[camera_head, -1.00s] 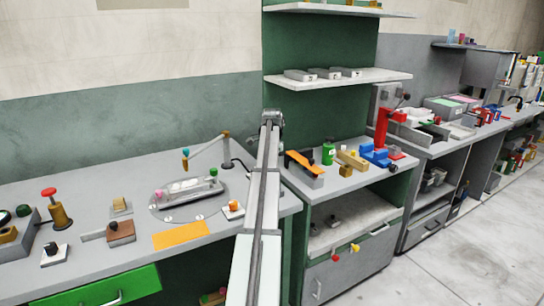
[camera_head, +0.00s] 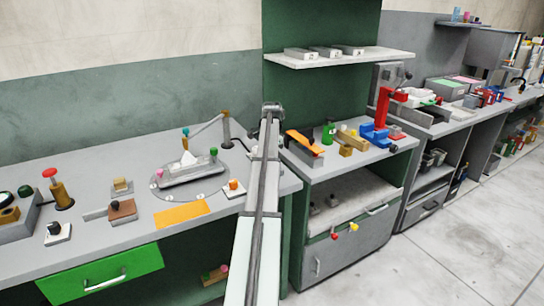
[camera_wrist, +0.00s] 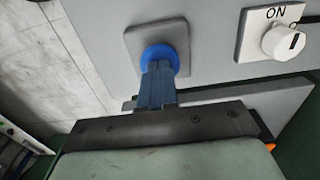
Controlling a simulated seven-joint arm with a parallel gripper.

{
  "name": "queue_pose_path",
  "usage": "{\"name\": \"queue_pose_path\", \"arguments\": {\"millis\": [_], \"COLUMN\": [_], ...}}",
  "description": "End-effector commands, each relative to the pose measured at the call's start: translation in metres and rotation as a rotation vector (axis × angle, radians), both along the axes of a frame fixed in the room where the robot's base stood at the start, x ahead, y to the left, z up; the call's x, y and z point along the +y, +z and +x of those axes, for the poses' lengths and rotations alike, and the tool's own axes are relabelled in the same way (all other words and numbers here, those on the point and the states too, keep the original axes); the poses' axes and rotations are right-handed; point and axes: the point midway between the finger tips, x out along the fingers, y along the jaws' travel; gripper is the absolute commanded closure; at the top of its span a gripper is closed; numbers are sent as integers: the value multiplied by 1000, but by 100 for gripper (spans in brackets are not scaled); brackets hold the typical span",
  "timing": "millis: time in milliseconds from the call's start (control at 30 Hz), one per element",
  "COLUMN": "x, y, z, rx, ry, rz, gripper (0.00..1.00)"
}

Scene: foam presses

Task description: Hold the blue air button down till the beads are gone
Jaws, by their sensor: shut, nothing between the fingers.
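The round blue button (camera_wrist: 158,52) sits on a square grey plate in the wrist view. My gripper (camera_wrist: 159,68) is shut and empty. Its fingertips overlap the button's face and appear to touch it; I cannot tell how far the button is pressed. In the head view my arm reaches up the middle, and the button and fingertips cannot be made out there. A grey mould (camera_head: 192,173) lies on the left bench with a white pointed shape (camera_head: 187,157) on it. I cannot make out separate beads.
A white knob (camera_wrist: 284,42) marked ON is right of the button. An orange sheet (camera_head: 182,213) and a red-topped press (camera_head: 58,188) are on the left bench. A red stand (camera_head: 384,107) and blue block (camera_head: 374,135) are on the right bench.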

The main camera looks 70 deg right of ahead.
Motion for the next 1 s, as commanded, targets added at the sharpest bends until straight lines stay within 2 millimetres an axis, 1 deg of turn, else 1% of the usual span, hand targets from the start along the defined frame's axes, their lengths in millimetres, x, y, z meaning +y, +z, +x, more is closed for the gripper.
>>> {"name": "queue_pose_path", "arguments": {"millis": [33, 133, 1000], "x": [1, 0, 2], "y": [-6, -11, -15], "z": [0, 0, 0], "rx": [1, 1, 2], "ry": [0, 1, 1], "rz": [2, 1, 6], "gripper": [100, 100, 100]}}
